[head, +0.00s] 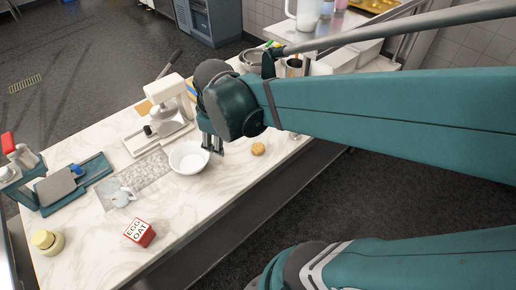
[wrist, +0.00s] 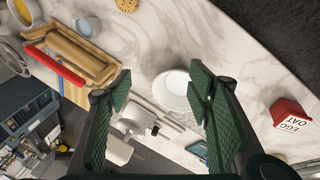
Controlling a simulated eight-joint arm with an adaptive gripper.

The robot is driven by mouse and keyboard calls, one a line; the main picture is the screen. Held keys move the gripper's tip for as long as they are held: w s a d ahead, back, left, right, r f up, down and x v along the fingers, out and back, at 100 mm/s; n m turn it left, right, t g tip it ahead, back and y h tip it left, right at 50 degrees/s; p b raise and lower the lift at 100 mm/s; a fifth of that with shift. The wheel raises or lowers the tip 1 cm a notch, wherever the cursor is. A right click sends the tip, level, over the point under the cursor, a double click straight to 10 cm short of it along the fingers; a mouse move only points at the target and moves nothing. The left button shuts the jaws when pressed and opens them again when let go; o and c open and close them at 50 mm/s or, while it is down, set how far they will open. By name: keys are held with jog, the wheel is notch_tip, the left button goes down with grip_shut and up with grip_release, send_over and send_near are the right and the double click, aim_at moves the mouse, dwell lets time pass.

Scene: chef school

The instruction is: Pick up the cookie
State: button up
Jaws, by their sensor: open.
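The cookie (head: 258,149) is a small round golden-brown disc lying flat on the white marble counter. In the wrist view the cookie (wrist: 127,5) shows at the top edge, partly cut off and beyond my fingertips. My gripper (head: 212,146) points down over the counter to the left of the cookie, beside a white bowl (head: 188,159). In the wrist view my gripper (wrist: 160,82) has its green fingers wide apart with nothing held. The bowl (wrist: 172,91) appears between the fingers in that view, below them.
A red box (head: 139,233) marked EGG OAT stands toward the counter's near left. A wooden tray (wrist: 82,62) with a red-handled item shows in the wrist view. The counter around the cookie is clear; its front edge is close.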

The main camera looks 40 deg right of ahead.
jog(key=w+d+f+n+g+p, duration=0.1)
jog(key=w+d+f+n+g, duration=0.1)
jog(key=d+f+n, duration=0.35)
jog(key=n+g+h+p, duration=0.1)
jog(key=n+g+p, duration=0.1)
jog(key=g, duration=0.1)
send_near(258, 147)
jog(key=f, duration=0.1)
jog(key=shift+f, duration=0.2)
jog(key=shift+f, duration=0.1)
jog(key=shift+b+x, duration=0.35)
jog(key=shift+x, duration=0.85)
jog(key=shift+s, duration=0.1)
jog(key=shift+x, duration=2.6)
jog(key=shift+d, duration=0.15)
jog(key=c, duration=1)
